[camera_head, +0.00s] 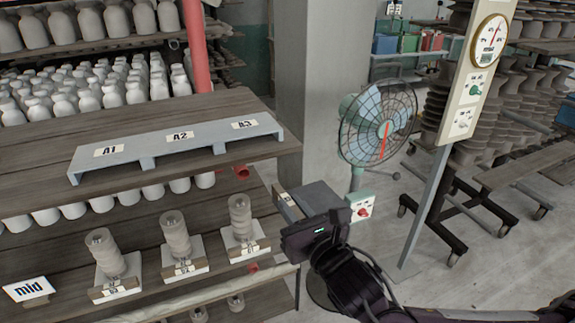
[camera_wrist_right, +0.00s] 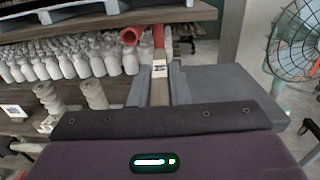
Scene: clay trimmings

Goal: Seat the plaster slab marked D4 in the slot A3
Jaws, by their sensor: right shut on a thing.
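The grey rack (camera_head: 175,147) lies on the upper shelf, with white labels A1, A2 and A3 along its top. Slot A3 (camera_head: 245,143) is at its right end, with an open front below the label; I see nothing in it. My right gripper (camera_head: 297,217) is below and right of the rack, beyond the shelf's end. In the right wrist view its grey fingers (camera_wrist_right: 158,90) are shut on a brown-edged piece, apparently the slab (camera_wrist_right: 160,68), with a small white label too small to read. The label also shows in the head view. My left gripper is out of view.
Several labelled slabs bearing clay stacks (camera_head: 175,237) stand on the lower shelf. A red pipe end (camera_head: 241,172) pokes out under the upper shelf (camera_head: 120,118). A fan (camera_head: 377,125) and pillar stand behind.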

